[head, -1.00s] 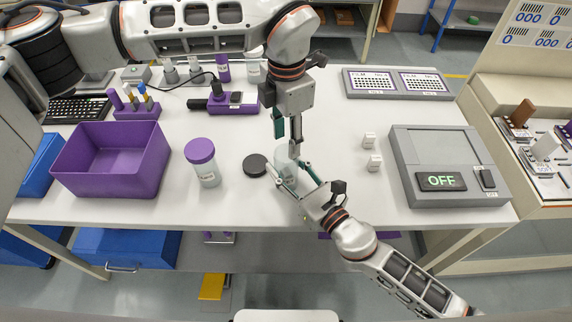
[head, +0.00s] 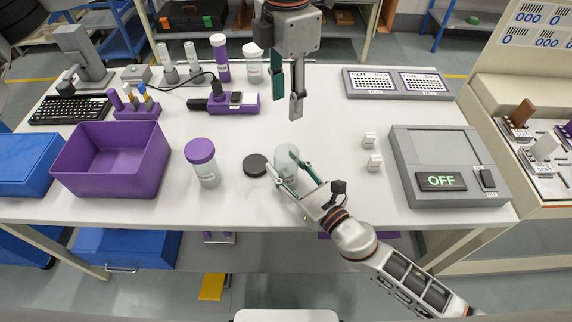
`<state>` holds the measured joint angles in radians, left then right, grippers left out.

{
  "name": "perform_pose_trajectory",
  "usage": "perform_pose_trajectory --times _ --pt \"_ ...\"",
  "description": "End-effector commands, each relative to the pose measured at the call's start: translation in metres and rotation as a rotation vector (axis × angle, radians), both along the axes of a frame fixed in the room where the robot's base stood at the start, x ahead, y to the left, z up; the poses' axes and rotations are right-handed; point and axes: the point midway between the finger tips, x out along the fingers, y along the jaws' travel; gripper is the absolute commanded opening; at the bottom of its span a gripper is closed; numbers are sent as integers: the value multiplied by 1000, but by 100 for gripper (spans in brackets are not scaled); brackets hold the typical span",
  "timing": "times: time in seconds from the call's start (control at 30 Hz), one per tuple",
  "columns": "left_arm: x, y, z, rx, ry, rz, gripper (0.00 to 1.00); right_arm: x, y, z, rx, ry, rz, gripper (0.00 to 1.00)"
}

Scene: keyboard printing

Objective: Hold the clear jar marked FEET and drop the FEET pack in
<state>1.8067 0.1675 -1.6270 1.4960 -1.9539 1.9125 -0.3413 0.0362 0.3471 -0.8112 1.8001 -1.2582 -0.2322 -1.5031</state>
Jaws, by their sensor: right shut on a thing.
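The clear jar (head: 287,155) stands without a lid on the table, right of a black lid (head: 255,165). My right gripper (head: 290,174) is shut on the jar, with its fingers around the lower body. The jar's marking cannot be read and its contents are unclear. My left gripper (head: 287,112) hangs above and behind the jar with its fingers apart and nothing visible between them. Two small white packs (head: 369,140) (head: 375,163) lie on the table to the right; their labels are too small to read, so I cannot tell which is FEET.
A purple-lidded jar (head: 204,172) and a purple bin (head: 110,188) stand to the left. A grey device (head: 416,154) reading OFF is at the right. A purple device (head: 232,103) with a cable and a film panel (head: 397,94) are at the back. The table's middle is mostly clear.

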Motion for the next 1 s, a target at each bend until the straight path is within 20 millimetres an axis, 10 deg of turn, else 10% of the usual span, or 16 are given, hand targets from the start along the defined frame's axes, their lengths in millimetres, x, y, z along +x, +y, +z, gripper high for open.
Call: perform_pose_trajectory --times 0.37,0.4,0.47,1.0 --pt "0 0 7 0 0 -1 38 0 0 0 1 -1 0 19" --pt "0 0 6 0 0 0 38 0 0 0 1 -1 0 46" --pt "0 0 6 0 0 0 38 0 0 0 1 -1 0 61" --pt "0 0 6 0 0 0 38 -15 -11 -1 -1 2 -1 61"
